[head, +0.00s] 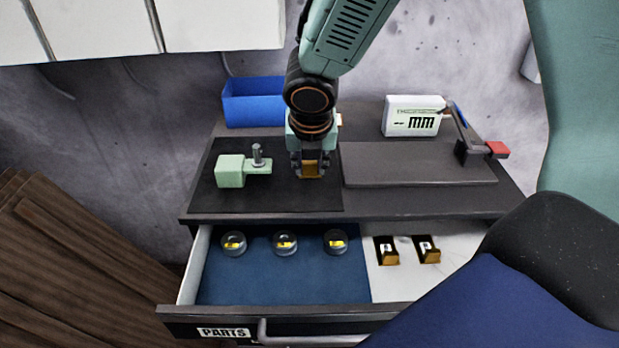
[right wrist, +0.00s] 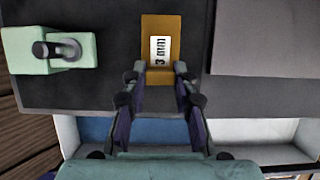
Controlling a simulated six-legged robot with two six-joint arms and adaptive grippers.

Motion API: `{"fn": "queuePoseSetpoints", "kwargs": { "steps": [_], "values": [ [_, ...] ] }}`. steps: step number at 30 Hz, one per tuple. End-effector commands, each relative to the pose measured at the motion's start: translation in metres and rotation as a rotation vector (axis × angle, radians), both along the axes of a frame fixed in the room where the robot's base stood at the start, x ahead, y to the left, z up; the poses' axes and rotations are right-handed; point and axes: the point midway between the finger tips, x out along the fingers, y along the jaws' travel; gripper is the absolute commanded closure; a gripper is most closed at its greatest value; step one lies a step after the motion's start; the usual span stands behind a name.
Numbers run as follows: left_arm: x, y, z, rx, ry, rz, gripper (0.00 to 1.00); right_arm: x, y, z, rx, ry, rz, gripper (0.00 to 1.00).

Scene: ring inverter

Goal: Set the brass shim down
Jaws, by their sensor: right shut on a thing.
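My right gripper (head: 310,160) points down over the dark mat (head: 222,199) on the bench top. It is shut on the brass shim (head: 311,171), holding it by one end. My left gripper is not in view.
A green clamp block with a bolt (head: 231,171) stands left on the mat. A blue bin (head: 254,102), a white mm box (head: 413,116), a grey plate (head: 420,165) and a red-handled tool (head: 496,149) surround it. The open drawer (head: 188,270) holds three round parts and two brass shims (head: 387,257).

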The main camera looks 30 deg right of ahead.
Motion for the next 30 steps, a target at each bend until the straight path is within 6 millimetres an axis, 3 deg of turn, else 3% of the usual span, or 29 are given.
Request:
{"fn": "queuePoseSetpoints", "kwargs": {
  "steps": [6, 19, 20, 27, 30],
  "values": [
    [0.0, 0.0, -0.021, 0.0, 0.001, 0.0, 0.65, 0.001, -0.001, -0.03, 0.001, 0.001, 0.0, 1.0],
    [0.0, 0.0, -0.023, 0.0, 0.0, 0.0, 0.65, 0.002, -0.001, -0.033, 0.0, 0.0, 0.0, 1.0],
    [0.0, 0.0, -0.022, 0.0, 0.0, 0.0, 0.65, 0.002, -0.001, -0.033, 0.001, 0.001, 0.0, 0.7],
    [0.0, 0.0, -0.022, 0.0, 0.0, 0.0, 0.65, 0.002, -0.001, -0.032, 0.001, 0.001, 0.0, 0.5],
    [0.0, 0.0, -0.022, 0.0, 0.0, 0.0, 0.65, 0.002, -0.001, -0.032, 0.001, 0.001, 0.0, 0.5]
  ]
}}
